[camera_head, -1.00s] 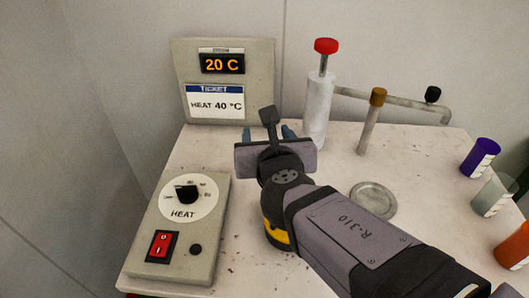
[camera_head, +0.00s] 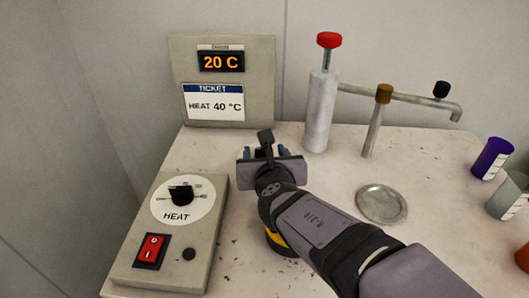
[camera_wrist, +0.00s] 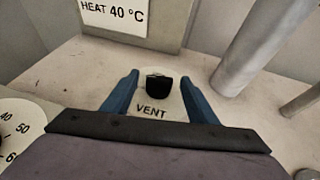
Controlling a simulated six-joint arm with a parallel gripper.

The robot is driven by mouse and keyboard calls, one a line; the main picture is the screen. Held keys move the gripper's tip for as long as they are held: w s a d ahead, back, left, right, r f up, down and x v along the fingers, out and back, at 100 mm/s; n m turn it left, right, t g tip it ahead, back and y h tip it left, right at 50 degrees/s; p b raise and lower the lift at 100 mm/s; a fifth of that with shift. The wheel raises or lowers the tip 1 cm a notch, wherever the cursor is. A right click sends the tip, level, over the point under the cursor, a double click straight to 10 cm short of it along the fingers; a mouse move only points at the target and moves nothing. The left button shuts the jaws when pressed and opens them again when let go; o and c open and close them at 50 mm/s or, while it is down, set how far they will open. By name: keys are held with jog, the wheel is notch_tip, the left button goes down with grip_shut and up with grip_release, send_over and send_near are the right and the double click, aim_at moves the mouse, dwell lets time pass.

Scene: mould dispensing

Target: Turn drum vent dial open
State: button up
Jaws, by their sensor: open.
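The vent dial (camera_wrist: 159,84) shows in the wrist view as a black knob on a pale base marked VENT. My gripper (camera_wrist: 160,78) is open. Its two blue fingers stand one on each side of the knob, with a gap showing on both sides. In the head view my gripper (camera_head: 266,152) is over the table in front of the display panel and hides the vent dial. Which way the knob points, and whether the vent is open, I cannot tell.
The heat box (camera_head: 133,262), with a dial and red switch, stands left. A panel (camera_head: 258,80) reads 20 C, with a ticket for HEAT 40 °C. A pale cylinder (camera_head: 319,115) with a red-topped rod and a pipe stand behind right. A round metal dish (camera_head: 382,204) lies right.

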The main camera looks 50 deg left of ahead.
jog(key=shift+w+a+f, duration=0.25)
jog(key=shift+w+a, duration=0.1)
jog(key=shift+a, duration=0.15)
jog(key=c, duration=1.1)
jog(key=shift+o, duration=0.2)
